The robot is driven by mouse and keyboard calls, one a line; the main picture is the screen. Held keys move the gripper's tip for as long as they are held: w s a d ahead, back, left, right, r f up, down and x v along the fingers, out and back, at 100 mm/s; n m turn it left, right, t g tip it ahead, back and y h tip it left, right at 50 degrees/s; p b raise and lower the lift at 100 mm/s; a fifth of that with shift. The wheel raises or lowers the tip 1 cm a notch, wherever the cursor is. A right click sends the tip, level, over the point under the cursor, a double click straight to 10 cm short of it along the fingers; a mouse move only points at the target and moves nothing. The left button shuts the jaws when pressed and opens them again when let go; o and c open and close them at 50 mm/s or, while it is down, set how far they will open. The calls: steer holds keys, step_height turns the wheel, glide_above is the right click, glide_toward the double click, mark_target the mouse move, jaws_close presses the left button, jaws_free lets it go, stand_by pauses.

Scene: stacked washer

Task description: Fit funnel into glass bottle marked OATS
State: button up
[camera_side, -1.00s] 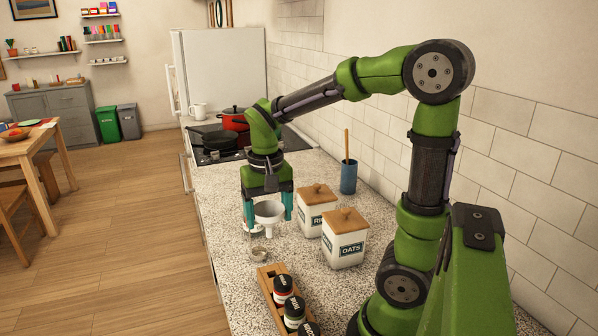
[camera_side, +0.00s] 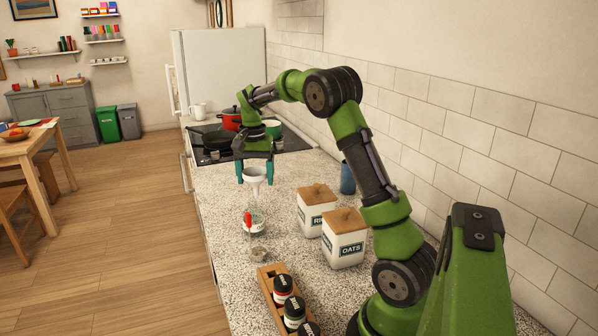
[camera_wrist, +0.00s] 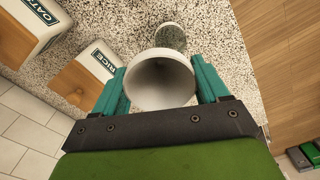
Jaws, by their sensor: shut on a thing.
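My gripper (camera_side: 254,178) is shut on a white funnel (camera_side: 254,174), its teal fingers on either side of the rim. The funnel is upright, wide mouth up, spout down. In the wrist view my gripper (camera_wrist: 160,82) frames the funnel (camera_wrist: 160,92). A clear glass bottle (camera_side: 260,221) with a pale label stands on the counter, just below the funnel in the side view; its label is too small to read. I cannot tell the depth gap between spout and bottle. The word OATS is legible on a white canister (camera_side: 345,250) with a wooden lid.
A RICE canister (camera_side: 313,217) stands beside the OATS one. The stove with pots (camera_side: 231,121) is behind.

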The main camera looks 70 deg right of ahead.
mark_target(250, 169)
steer(key=shift+w+d+r, duration=0.3)
steer(key=shift+w, duration=0.2)
steer(key=shift+w+d+r, duration=0.25)
steer(key=shift+w+r, duration=0.05)
steer(key=shift+w, duration=0.15)
steer(key=shift+w+a+r+m, duration=0.15)
steer(key=shift+r+m, duration=0.15)
steer(key=shift+r, duration=0.15)
steer(key=shift+f, duration=2.15)
steer(key=shift+f, duration=1.8)
steer(key=o, duration=0.8)
steer(key=shift+r, duration=0.15)
